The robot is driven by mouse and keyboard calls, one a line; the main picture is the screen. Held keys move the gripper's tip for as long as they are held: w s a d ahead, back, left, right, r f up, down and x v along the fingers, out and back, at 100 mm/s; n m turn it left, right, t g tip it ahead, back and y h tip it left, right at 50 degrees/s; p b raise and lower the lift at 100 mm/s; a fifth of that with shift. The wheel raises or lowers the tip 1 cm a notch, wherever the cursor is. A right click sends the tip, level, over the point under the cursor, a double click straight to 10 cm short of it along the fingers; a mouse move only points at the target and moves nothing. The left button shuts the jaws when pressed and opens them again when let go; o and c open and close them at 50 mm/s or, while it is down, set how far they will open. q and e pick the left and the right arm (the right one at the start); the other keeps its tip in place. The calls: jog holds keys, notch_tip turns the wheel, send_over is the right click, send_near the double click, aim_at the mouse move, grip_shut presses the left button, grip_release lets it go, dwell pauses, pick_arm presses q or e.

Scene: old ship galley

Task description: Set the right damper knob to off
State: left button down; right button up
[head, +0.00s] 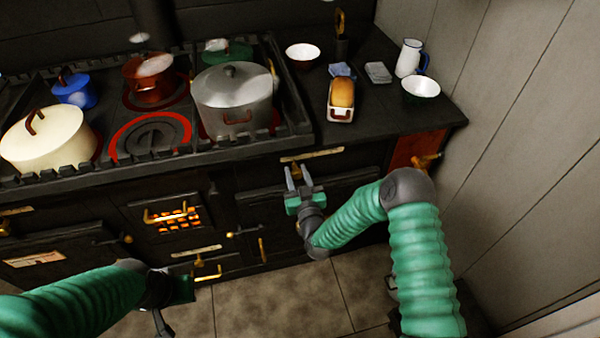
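The black stove front carries several brass fittings. A small brass knob (231,235) sits right of the glowing fire grate, and another brass knob (127,239) sits left of it. I cannot tell for sure which fitting is the right damper knob, nor its setting. My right gripper (297,174) points up at the stove's right door, below a brass plate; its two fingers are apart with nothing between them. My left gripper (163,318) is low at the bottom left, dark and partly cut off; its finger state is unclear.
The glowing fire grate (178,220) and a brass drawer handle (207,270) are on the stove front. A large steel pot (232,100), a cream pot (45,140) and other pots stand on top. A bread tin (341,112) is on the right counter. A wall closes the right side.

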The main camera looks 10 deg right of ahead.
jog(key=o, duration=0.3)
jog(key=shift+a+f, duration=0.1)
jog(key=shift+a, duration=0.15)
jog(key=shift+o, duration=0.2)
jog(key=shift+a, duration=0.1)
jog(key=s+p, duration=0.1)
jog(key=s, duration=1.6)
jog(key=shift+d, duration=0.3)
jog(key=shift+w, duration=0.1)
